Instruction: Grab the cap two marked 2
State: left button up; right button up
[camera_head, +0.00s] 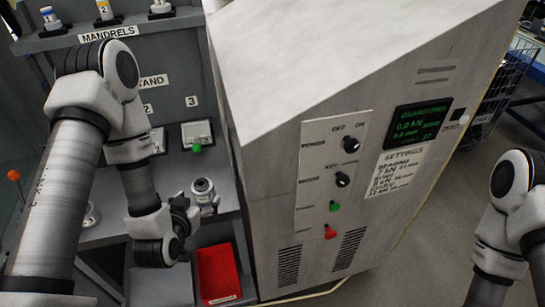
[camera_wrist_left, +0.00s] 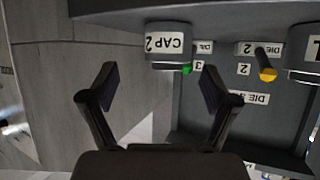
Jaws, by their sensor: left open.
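The cap marked 2 (camera_wrist_left: 168,62) is a grey round piece with a white "CAP 2" label, at the top middle of the left wrist view. The label appears upside down. My left gripper (camera_wrist_left: 158,82) is open and empty, its two fingers spread on either side below the cap, which lies ahead of the fingertips. In the head view my left gripper (camera_head: 181,217) is low, beside a small metallic round piece (camera_head: 204,190) on the shelf; I cannot read a label on it there. My right arm shows at the right edge, but its gripper is out of view.
The large grey machine (camera_head: 340,150) stands close to the right of the left arm. A red bin (camera_head: 218,272) sits below the gripper. The mandrels shelf (camera_head: 125,19) is at the upper left. A yellow-tipped peg (camera_wrist_left: 267,73) stands near the cap.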

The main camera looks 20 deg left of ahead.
aim_at(199, 193)
pick_arm(q)
jog(key=shift+w+f+b, duration=0.25)
jog(key=shift+w+b, duration=0.4)
jog(key=shift+w, duration=0.05)
jog(key=b, duration=0.2)
jog(key=s+a+b, duration=0.1)
jog(key=b, duration=0.1)
jog(key=shift+s+a+f+b, duration=0.2)
jog(key=shift+s+a+b, duration=0.05)
jog(key=shift+a+b, duration=0.1)
jog(key=shift+w+d+r, duration=0.1)
jog(key=shift+w+d, duration=0.05)
jog(key=shift+d, duration=0.15)
jog(key=x, duration=0.5)
jog(key=shift+w+a+r+p, duration=0.15)
jog(key=shift+w+p, duration=0.15)
jog(key=shift+w, duration=0.15)
jog(key=shift+c, duration=0.7)
jog(key=c, duration=1.3)
